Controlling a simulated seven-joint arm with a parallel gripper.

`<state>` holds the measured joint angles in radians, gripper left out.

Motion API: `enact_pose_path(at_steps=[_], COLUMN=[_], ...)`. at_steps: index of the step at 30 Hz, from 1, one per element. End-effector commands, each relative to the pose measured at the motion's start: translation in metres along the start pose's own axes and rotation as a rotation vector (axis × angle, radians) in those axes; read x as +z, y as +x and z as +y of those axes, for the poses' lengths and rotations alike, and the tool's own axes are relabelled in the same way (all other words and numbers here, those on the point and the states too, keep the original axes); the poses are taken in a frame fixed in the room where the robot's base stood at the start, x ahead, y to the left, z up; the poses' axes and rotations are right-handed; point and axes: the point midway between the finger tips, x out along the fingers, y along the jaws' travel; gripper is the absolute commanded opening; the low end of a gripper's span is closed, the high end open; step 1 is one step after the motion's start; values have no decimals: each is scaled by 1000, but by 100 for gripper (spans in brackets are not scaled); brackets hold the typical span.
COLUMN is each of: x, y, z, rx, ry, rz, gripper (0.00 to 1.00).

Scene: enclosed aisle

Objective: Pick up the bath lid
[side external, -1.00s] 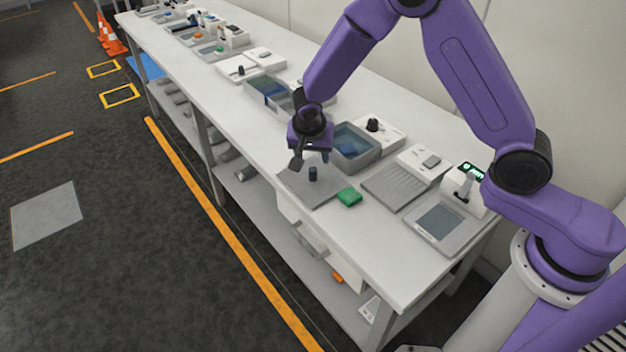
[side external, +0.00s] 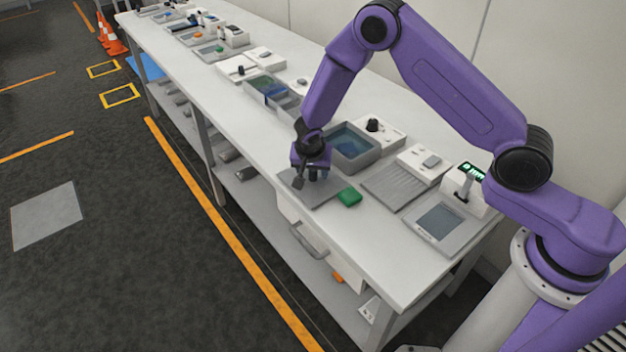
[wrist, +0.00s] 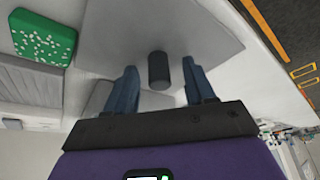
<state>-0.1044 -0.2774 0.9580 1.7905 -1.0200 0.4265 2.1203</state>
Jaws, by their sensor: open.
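The bath lid (side external: 325,190) is a flat grey plate lying on the bench, with a dark upright knob. The knob (wrist: 158,72) shows between my fingers in the wrist view, where the plate (wrist: 200,25) also shows. My gripper (side external: 313,176) is low over the lid, pointing down. In the wrist view my gripper (wrist: 160,68) is open, with one finger on each side of the knob and a gap visible on both sides. The bath (side external: 374,157), an open grey tub with blue inside, stands just behind the lid.
A green block (side external: 348,197) lies beside the lid's right corner; it shows white dots in the wrist view (wrist: 43,37). The bench's front edge is close to the lid.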

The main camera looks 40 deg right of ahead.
Motion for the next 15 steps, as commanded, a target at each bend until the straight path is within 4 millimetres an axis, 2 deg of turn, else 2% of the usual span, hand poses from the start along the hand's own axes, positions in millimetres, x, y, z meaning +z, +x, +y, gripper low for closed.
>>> enact_pose_path(at_steps=[4,9,15], x=[0,0,0], y=[0,0,0], z=[0,0,0], rx=[0,0,0], ry=[0,0,0], rz=[0,0,0], gripper=[54,0,0])
